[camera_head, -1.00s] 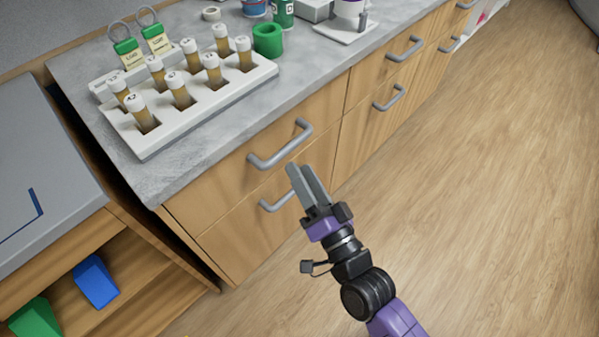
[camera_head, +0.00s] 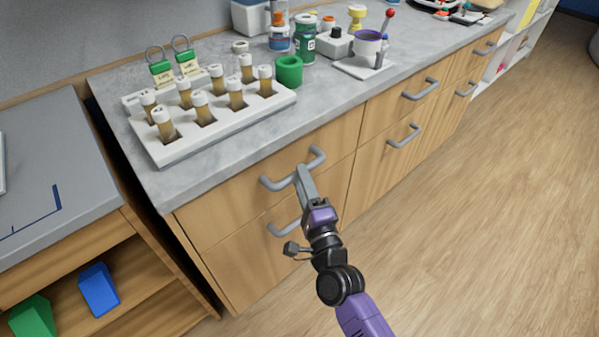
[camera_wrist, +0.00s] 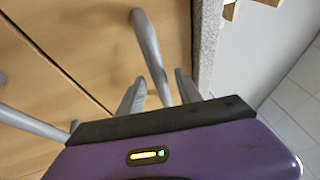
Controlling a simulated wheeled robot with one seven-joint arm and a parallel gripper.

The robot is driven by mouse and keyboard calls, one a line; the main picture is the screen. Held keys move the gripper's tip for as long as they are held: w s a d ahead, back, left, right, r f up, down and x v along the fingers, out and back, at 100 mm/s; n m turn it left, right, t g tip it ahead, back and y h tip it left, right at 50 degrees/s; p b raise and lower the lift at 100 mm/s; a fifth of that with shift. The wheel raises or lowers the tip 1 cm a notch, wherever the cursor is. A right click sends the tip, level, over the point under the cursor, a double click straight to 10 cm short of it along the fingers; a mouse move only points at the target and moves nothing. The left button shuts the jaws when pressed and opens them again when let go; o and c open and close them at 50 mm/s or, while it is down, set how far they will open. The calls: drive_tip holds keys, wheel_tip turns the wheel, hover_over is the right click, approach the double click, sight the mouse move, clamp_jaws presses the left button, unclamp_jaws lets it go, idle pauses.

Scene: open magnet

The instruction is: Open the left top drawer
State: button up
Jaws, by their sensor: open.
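The left top drawer (camera_head: 220,208) is a wooden front under the grey counter, closed flush with the cabinet. Its grey bar handle (camera_head: 280,184) shows in the head view, and a grey handle bar (camera_wrist: 150,50) also shows in the wrist view. My gripper (camera_head: 303,172) is open, with its fingertips at the handle's right part. In the wrist view the two fingers of my gripper (camera_wrist: 160,90) stand on either side of the bar, with gaps visible. The lower drawer's handle (camera_head: 284,228) is partly hidden behind my gripper.
A white rack (camera_head: 230,122) of capped tubes stands on the counter (camera_head: 330,103) above the drawer. The right drawers have handles (camera_head: 420,90) of the same kind. An open shelf with a blue block (camera_head: 98,288) stands at left. The floor (camera_head: 480,220) in front is clear.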

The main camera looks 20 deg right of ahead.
drive_tip(key=shift+x, duration=1.1)
clamp_jaws()
idle(0.7)
